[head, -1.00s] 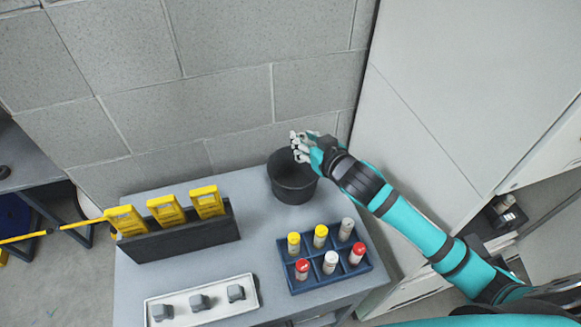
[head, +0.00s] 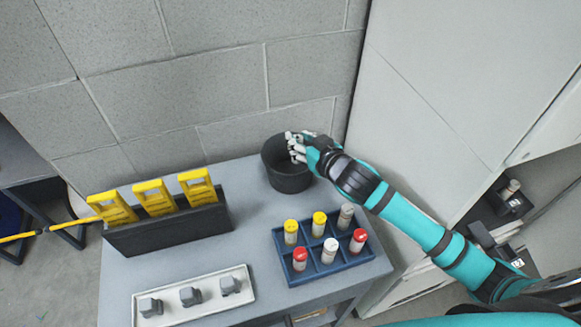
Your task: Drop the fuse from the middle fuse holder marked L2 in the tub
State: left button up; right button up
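The tub (head: 288,181) is a round black bucket at the back of the grey table, against the block wall. My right gripper (head: 294,148) is over the tub's rim and opening, its pale fingers pointing left. I see no fuse between the fingers, but they are small and overlap, so I cannot tell whether they are open or shut. The tub's visible inside is dark and its bottom is mostly hidden. At the right, in an open cabinet, a holder (head: 510,203) has a fuse-like cylinder in it. Marks are too small to read, and my arm hides part of the cabinet. My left gripper is not in view.
A blue compartment rack (head: 330,263) with several capped cylinders stands at the table's front right. A black stand (head: 165,232) with yellow tools is at the left. A white tray (head: 205,309) with grey blocks lies in front. The table's middle is clear.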

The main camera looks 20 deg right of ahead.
jog(key=o, duration=0.4)
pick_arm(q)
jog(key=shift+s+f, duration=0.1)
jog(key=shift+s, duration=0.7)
pick_arm(e)
jog(key=shift+o, duration=0.3)
jog(key=shift+s+d+r, duration=0.1)
jog(key=shift+s, duration=0.45)
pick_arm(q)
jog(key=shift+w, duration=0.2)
pick_arm(e)
jog(key=v, duration=1.1)
